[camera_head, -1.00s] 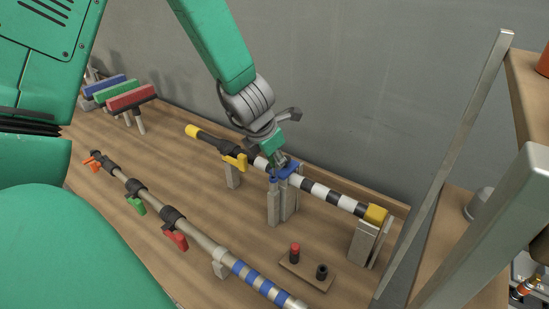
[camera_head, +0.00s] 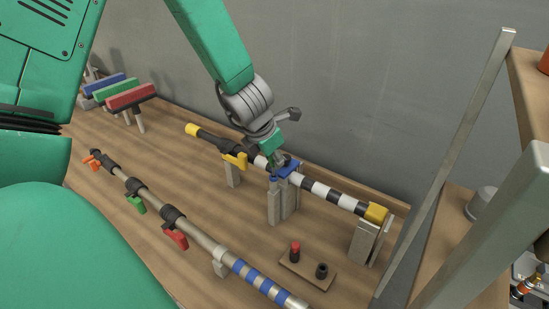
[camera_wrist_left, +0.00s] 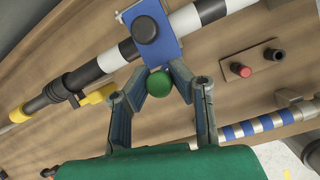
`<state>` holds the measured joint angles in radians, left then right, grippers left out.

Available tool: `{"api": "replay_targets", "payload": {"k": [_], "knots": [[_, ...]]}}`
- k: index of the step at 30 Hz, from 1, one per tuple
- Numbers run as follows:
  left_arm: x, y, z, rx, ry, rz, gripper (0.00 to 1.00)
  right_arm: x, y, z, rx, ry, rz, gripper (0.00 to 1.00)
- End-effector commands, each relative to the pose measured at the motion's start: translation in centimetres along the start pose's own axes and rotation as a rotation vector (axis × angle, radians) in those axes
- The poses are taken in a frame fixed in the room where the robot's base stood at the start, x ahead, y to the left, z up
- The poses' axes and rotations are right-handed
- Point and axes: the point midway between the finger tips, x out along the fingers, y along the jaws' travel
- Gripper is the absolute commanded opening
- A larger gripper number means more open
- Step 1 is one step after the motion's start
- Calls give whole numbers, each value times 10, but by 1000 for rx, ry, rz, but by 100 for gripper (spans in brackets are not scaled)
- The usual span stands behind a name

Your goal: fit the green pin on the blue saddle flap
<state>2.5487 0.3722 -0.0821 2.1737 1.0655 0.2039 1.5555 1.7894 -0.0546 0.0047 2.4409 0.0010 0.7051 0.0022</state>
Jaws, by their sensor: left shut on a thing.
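The green pin (camera_wrist_left: 158,83) shows as a round green head between the fingers of my left gripper (camera_wrist_left: 156,76), which is shut on it. The rest of the pin is hidden. The blue saddle flap (camera_wrist_left: 156,48) lies across the black-and-white striped pole, just ahead of the fingertips, with a dark round knob (camera_wrist_left: 144,30) on it. In the head view my left gripper (camera_head: 276,163) is at the near-left edge of the blue flap (camera_head: 291,168). I cannot tell whether the pin touches the flap. My right gripper is not in view.
The striped pole (camera_head: 320,190) rests on grey posts. A small board (camera_head: 306,277) with a red pin (camera_head: 295,252) and a dark socket (camera_head: 321,271) lies in front. A second pole (camera_head: 205,243) with coloured clips runs along the left. A metal frame stands right.

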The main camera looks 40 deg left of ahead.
Motion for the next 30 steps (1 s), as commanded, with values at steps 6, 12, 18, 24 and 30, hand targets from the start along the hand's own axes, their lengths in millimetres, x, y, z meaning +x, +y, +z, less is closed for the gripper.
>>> {"api": "replay_targets", "payload": {"k": [6,12,18,24,30], "knots": [[6,-1,-3,-1,0,-1,0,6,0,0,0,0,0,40],[11,-1,-5,0,0,-1,0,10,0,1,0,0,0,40],[16,-2,-6,0,0,-1,0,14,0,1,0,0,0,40],[20,-3,-8,0,0,-1,0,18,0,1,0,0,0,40],[25,-3,-10,0,0,0,0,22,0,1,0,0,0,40]]}}
